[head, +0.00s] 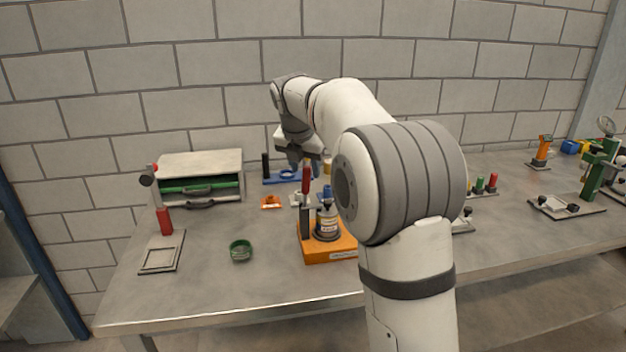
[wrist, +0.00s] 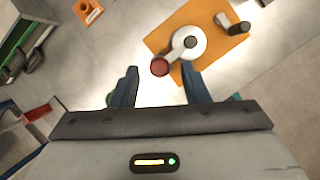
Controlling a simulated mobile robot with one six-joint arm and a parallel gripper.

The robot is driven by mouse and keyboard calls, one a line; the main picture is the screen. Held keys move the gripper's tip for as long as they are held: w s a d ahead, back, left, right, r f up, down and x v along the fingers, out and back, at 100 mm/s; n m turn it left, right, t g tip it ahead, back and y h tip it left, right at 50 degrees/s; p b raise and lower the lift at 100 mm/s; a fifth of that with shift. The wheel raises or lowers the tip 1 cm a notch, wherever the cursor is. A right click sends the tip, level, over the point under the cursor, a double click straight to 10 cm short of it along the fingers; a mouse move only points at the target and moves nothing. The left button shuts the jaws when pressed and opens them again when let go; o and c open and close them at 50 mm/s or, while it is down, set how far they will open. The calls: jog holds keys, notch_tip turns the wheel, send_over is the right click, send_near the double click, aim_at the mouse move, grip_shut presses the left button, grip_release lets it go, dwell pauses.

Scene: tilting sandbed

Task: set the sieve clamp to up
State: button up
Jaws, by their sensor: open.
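A fixture on an orange base (head: 318,255) stands near the table's middle; I take it for the sieve clamp, but its label is too small to read. Its lever has a red handle (head: 306,180) and stands upright in the head view, beside a grey bottle-like body (head: 327,222). In the wrist view the orange base (wrist: 168,35) carries a pale round part (wrist: 187,43), the red handle end (wrist: 160,67) and a black knob (wrist: 238,28). My gripper (wrist: 158,80) is open and empty, with the red end just beyond its fingertips. No contact shows.
A grey cabinet with green drawers (head: 200,178) stands at the back left. A small orange piece (head: 271,202) lies behind. The front left tabletop is clear.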

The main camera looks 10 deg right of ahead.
aim_at(307, 179)
jog(key=x, duration=0.5)
grip_shut()
dwell(0.4)
